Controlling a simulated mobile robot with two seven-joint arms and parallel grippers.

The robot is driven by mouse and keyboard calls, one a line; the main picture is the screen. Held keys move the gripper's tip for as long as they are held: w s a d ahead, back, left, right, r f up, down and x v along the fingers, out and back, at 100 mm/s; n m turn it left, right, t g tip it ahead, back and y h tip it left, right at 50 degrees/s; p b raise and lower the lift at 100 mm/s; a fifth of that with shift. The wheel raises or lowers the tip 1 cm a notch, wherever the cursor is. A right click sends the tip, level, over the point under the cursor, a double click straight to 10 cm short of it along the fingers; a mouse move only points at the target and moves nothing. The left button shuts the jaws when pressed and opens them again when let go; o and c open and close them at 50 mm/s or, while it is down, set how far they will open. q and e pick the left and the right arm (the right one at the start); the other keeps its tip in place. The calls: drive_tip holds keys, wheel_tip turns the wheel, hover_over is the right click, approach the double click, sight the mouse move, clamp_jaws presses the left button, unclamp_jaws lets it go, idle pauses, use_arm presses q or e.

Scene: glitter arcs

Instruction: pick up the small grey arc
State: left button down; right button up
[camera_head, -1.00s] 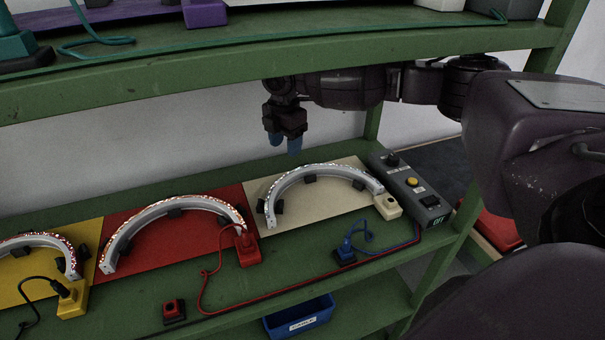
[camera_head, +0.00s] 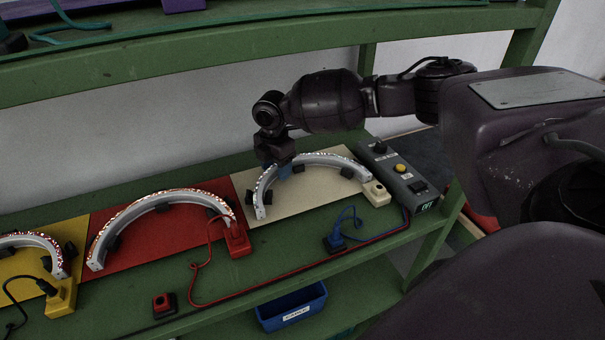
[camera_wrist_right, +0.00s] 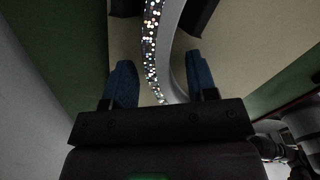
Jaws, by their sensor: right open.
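The grey arc (camera_head: 318,158) with a glittering outer edge stands on a cream board at the right end of the middle shelf. My right gripper (camera_head: 278,167) is at the arc's left part, with its blue fingertips down close to it. In the right wrist view the arc (camera_wrist_right: 172,50) runs between the two open blue fingers of the right gripper (camera_wrist_right: 159,58). A gap shows on both sides of the arc. Two more glittering arcs stand to the left, one on a red board (camera_head: 160,200) and one on a yellow board (camera_head: 45,240). My left gripper is not in view.
A grey control box (camera_head: 398,177) with a yellow button stands right of the cream board. A cream plug block (camera_head: 376,193) sits at the arc's right end. Blue and red plugs with cables lie in front. A green upper shelf (camera_head: 250,55) runs overhead.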

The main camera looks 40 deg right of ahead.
drive_tip(key=shift+f, duration=0.2)
clamp_jaws()
drive_tip(key=shift+r, duration=0.1)
